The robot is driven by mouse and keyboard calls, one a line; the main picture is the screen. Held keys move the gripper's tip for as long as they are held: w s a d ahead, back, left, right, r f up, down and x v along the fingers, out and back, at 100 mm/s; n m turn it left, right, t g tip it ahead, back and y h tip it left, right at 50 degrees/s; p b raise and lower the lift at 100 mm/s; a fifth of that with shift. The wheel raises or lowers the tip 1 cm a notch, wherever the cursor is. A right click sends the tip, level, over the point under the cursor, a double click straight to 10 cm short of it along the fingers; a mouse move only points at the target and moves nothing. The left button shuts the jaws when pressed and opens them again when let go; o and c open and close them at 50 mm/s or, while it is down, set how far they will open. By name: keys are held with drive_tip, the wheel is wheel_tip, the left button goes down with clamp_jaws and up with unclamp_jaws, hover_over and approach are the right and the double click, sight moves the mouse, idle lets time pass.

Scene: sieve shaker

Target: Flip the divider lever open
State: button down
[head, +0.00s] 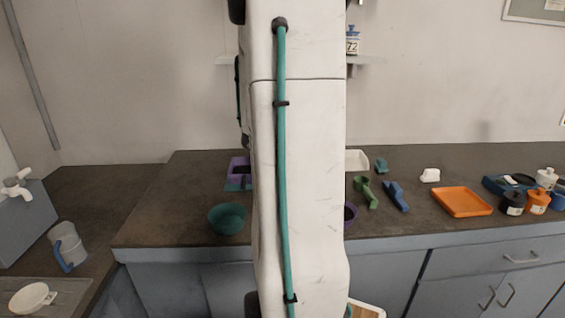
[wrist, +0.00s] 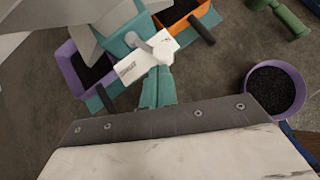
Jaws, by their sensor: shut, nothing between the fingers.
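The divider lever (wrist: 140,62) is a white flat piece with small dark lettering and a light rounded pivot or knob, on the teal body of the shaker (wrist: 120,45) in the wrist view. My gripper (wrist: 158,74) shows as teal fingers, closed together and empty. Its tips are right at the lever's right part and overlap it in the picture; I cannot tell whether they touch. In the head view my arm hides the shaker and the lever.
A purple bin (wrist: 70,52) and an orange bin (wrist: 205,22), both with dark grains, flank the shaker. A purple bowl (wrist: 300,92) stands to the right. In the head view, a teal bowl (head: 227,220) and an orange tray (head: 462,203) lie on the counter.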

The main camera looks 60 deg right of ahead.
drive_tip(key=shift+w, duration=0.25)
drive_tip(key=s+a+r, duration=0.2)
drive_tip(key=a+r, duration=0.5)
drive_tip(key=a, duration=0.3)
drive_tip(key=shift+s+a, duration=0.3)
drive_tip(key=shift+s, duration=0.1)
idle(0.4)
